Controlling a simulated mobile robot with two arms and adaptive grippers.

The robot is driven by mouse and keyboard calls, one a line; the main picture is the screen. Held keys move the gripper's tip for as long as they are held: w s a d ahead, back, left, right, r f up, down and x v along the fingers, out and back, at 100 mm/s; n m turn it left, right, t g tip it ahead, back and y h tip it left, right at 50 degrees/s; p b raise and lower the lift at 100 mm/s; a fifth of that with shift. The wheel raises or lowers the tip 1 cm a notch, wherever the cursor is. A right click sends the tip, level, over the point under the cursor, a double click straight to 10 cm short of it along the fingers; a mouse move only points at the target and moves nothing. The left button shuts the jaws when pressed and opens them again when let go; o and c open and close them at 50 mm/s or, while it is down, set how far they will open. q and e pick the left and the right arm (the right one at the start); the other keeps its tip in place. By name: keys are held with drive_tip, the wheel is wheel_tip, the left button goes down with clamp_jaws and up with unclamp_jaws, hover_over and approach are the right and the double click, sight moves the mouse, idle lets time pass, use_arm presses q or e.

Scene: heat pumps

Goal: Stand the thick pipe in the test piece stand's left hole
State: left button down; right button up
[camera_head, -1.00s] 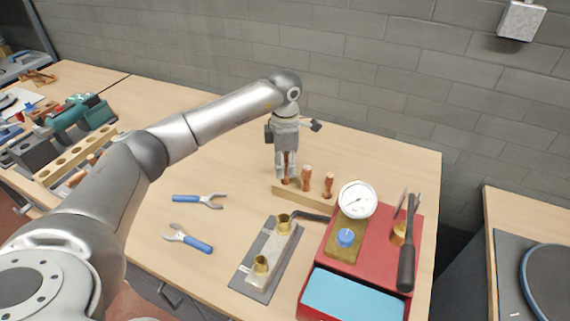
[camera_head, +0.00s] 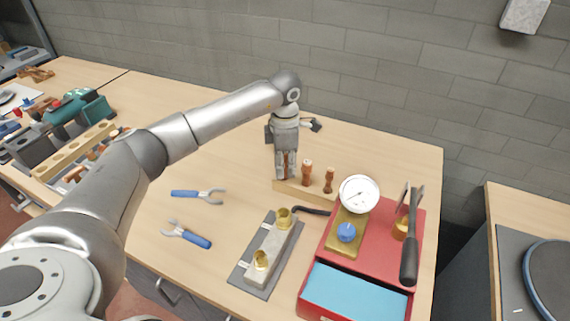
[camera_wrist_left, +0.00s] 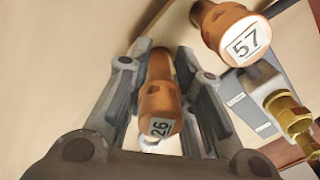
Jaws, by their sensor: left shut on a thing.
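The wooden stand (camera_head: 300,192) is a low light bar on the table, with copper pipes upright along it. My left gripper (camera_head: 285,175) points down over its left end. It is shut on a copper pipe (camera_head: 286,162), which the left wrist view shows between the fingers with the label 26 (camera_wrist_left: 160,95). The pipe's lower end is hidden by the fingers, so I cannot tell how deep it sits in the left hole. A middle pipe (camera_head: 307,172) and a right pipe (camera_head: 329,180) stand beside it. A pipe labelled 57 (camera_wrist_left: 230,35) is close beside the gripper.
A grey block with brass fittings (camera_head: 268,245) stands in front of the stand. A red case with a dial gauge (camera_head: 359,194) is at the right. Blue-handled pliers (camera_head: 195,193) and another pair (camera_head: 188,236) lie at the left. The table behind is mostly clear.

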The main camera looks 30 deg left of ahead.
use_arm(q)
drive_tip(key=shift+f+b, duration=0.45)
drive_tip(key=shift+f, duration=0.15)
drive_tip(key=c, duration=1.2)
unclamp_jaws()
drive_tip(key=shift+r, duration=0.1)
